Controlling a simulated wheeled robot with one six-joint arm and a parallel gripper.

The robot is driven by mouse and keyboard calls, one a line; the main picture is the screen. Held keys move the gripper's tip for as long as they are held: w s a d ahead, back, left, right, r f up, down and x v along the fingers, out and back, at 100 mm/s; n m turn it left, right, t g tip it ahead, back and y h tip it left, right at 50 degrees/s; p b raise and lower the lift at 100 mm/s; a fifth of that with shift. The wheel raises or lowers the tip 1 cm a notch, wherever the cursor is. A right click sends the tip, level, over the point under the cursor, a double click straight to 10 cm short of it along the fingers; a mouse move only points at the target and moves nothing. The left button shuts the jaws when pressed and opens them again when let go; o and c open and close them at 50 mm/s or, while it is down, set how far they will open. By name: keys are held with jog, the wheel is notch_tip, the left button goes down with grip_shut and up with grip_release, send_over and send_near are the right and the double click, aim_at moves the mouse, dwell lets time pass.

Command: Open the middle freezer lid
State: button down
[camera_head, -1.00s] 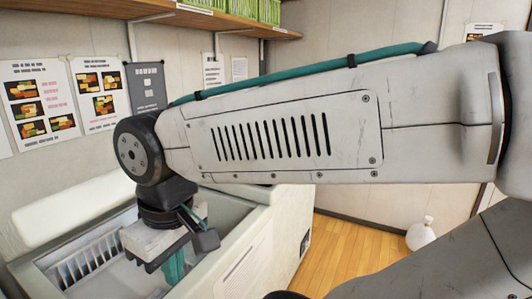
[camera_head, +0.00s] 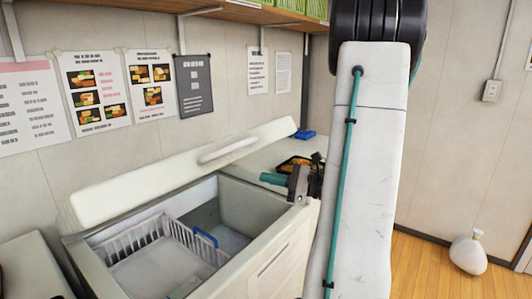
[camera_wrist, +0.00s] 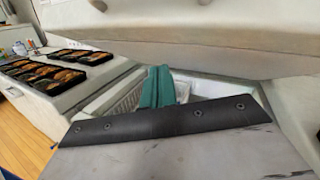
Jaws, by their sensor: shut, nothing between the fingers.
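The middle freezer (camera_head: 240,264) stands open. Its white lid (camera_head: 140,188) is raised and leans back toward the wall, with a pale bar handle (camera_head: 227,151) along it. A white wire basket (camera_head: 135,243) and a blue-edged divider show inside. My gripper (camera_head: 268,178) has teal fingers, shut and empty, near the right end of the freezer opening, apart from the lid handle. In the wrist view the shut fingers (camera_wrist: 157,74) show in front of the open freezer. My upright arm hides part of the right side in the head view.
A closed freezer top (camera_head: 28,268) is at the lower left. Black bento trays (camera_wrist: 80,57) lie on the neighbouring freezer top; one tray (camera_head: 296,163) shows behind my gripper. A shelf (camera_head: 225,10) runs along the wall above. A white bag (camera_head: 468,255) sits on the floor.

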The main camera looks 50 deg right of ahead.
jog(key=s+d+f+m+t+h, duration=0.1)
jog(key=s+d+m+t+h, duration=0.1)
jog(key=s+d+m+h, duration=0.3)
jog(key=s+d+f+m+t+h, duration=0.1)
jog(key=d+f+m+t+h, duration=0.15)
jog(key=d, duration=0.45)
jog(key=r+x, duration=0.2)
jog(key=x, duration=1.1)
jog(key=shift+s+r+g, duration=0.3)
jog(key=shift+g, duration=0.05)
jog(key=shift+n, duration=0.25)
